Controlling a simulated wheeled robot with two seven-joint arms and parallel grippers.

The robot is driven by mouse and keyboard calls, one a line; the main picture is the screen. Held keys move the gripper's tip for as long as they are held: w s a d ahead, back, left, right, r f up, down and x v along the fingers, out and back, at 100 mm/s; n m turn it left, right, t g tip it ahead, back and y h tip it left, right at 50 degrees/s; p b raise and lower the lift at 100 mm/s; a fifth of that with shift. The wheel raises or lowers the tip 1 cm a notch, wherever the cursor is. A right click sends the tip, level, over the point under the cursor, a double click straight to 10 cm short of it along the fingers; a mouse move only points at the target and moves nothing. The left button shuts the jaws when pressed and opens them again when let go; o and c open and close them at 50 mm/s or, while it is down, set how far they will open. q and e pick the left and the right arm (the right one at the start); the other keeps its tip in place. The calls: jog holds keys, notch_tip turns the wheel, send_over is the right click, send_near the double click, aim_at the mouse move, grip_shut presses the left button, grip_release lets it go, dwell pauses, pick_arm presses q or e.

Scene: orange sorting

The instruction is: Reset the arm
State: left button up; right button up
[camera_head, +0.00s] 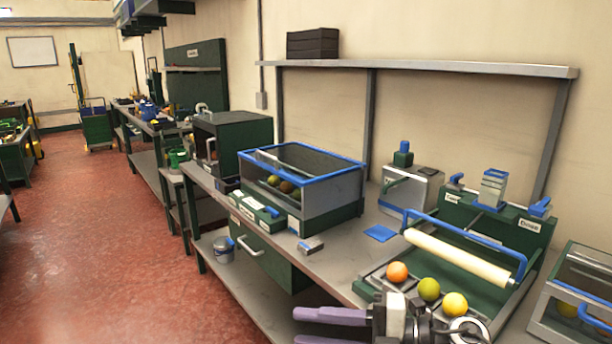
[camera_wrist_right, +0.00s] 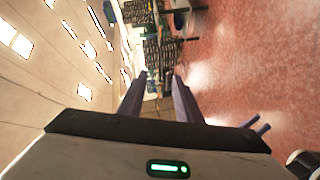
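My right gripper (camera_head: 302,327) is at the bottom of the head view, in front of the bench, with its two purple fingers pointing left. The fingers are apart with nothing between them. In the right wrist view the same gripper (camera_wrist_right: 157,82) is open and empty, with wall and red floor beyond it. My left gripper is not in view.
A blue-rimmed clear bin (camera_head: 330,205) holding fruit stands on the bench (camera_head: 335,262). A white roller (camera_head: 455,257) with a blue frame is behind the fruit row. Another clear bin (camera_head: 545,322) is at the lower right. The red floor (camera_head: 110,240) at left is clear.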

jog(key=s+d+f+m+t+h, duration=0.3)
jog(key=d+f+m+t+h, duration=0.25)
jog(key=f+m, duration=0.5)
jog(key=s+d+f+m+t+h, duration=0.4)
jog(key=d+f+m+t+h, duration=0.25)
jog(key=m, duration=0.65)
jog(key=s+d+f+m+g+h, duration=0.1)
jog(key=s+f+m+g, duration=0.1)
jog(key=s+f, duration=0.5)
jog(key=s+d+f+m+g+h, duration=0.1)
jog(key=s+d+f+m+g, duration=0.1)
jog(key=s+f+g, duration=0.3)
jog(key=s+f, duration=0.3)
jog(key=s, duration=0.1)
jog(key=shift+d+m, duration=0.3)
jog(key=shift+m, duration=0.05)
